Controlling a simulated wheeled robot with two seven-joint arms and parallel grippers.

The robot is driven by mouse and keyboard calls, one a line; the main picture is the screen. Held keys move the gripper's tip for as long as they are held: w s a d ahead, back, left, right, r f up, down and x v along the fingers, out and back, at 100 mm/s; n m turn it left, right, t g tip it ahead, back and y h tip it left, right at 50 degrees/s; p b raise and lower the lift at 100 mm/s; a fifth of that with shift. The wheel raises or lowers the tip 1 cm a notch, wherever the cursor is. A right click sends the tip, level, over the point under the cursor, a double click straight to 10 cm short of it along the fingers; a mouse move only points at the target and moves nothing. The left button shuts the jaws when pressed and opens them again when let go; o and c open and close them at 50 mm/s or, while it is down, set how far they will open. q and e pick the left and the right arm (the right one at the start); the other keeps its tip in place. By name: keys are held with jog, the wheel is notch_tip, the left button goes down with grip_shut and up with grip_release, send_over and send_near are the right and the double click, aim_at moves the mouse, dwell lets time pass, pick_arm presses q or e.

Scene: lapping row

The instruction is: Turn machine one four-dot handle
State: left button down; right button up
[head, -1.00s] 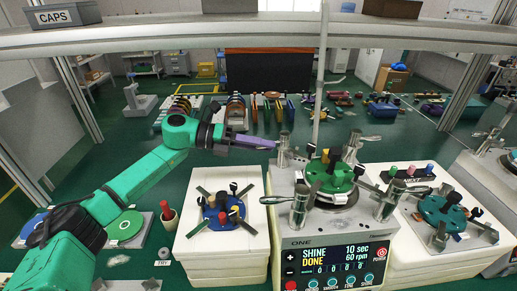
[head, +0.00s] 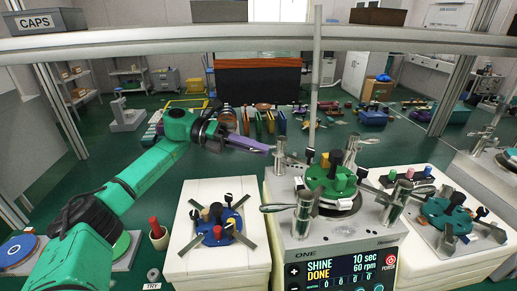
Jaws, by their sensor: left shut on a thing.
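Machine one (head: 304,237) is the pale unit at centre right, with "ONE" on its front and a screen reading "SHINE DONE". A green round plate (head: 331,188) sits on top among several grey metal posts with lever handles. My left gripper (head: 248,144), with purple fingers, reaches in from the left to the back-left post (head: 280,150). It is shut, apparently on that post's handle, most of which the fingers hide. The front-left handle (head: 279,207) points left and is free. I cannot make out dots on any handle. My right gripper is not in view.
A white stand with a blue fixture (head: 218,228) is left of the machine. Another with a teal fixture (head: 446,214) is on the right. A red-handled item stands in a cup (head: 158,234) at the left. A shelf beam (head: 200,38) crosses above. A thin upright rod (head: 316,80) rises behind the plate.

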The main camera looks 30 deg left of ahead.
pick_arm(q)
jog(key=c, duration=0.8)
grip_release()
jog(key=b+v, duration=0.1)
jog(key=v, duration=1.3)
jog(key=shift+a, duration=0.25)
